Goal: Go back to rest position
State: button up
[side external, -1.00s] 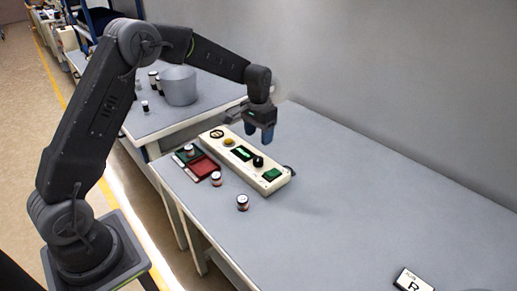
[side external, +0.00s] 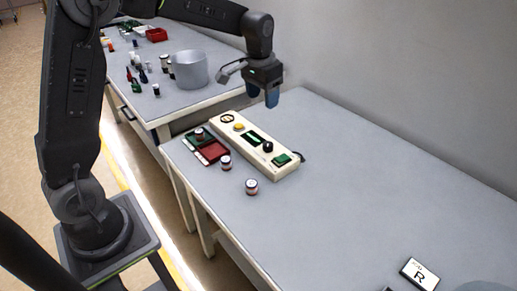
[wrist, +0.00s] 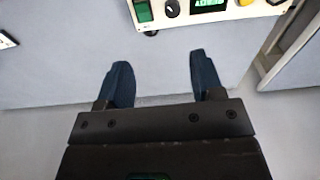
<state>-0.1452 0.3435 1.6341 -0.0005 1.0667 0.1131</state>
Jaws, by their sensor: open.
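My gripper (side external: 262,97) hangs in the air above the far end of the table, with its blue fingers pointing down. In the wrist view my gripper (wrist: 165,80) has its two fingers apart with nothing between them. Beyond the fingers, that view shows the near edge of the control box (wrist: 195,12). In the side view the long cream control box (side external: 233,128) lies below my gripper, with a yellow button, a lit display, a black knob and a green button. The box and my gripper are apart.
A tray with green and red compartments (side external: 214,151) lies beside the box, a small jar on its green part. Two more jars (side external: 226,162) (side external: 251,186) stand nearby. A grey bowl (side external: 190,70) and small parts are on the back table.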

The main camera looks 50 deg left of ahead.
jog(key=s+d+r+t, duration=0.1)
jog(key=s+d+r, duration=0.1)
jog(key=s+r, duration=0.3)
jog(key=s+d+r+t, duration=0.1)
jog(key=s+d+r, duration=0.1)
jog(key=s, duration=0.5)
jog(key=s+d+f+t, duration=0.1)
jog(key=s+d+t, duration=0.1)
jog(key=s, duration=1.1)
jog(key=shift+s+d+f, duration=0.2)
jog(key=shift+d+f, duration=0.15)
jog(key=shift+f, duration=0.05)
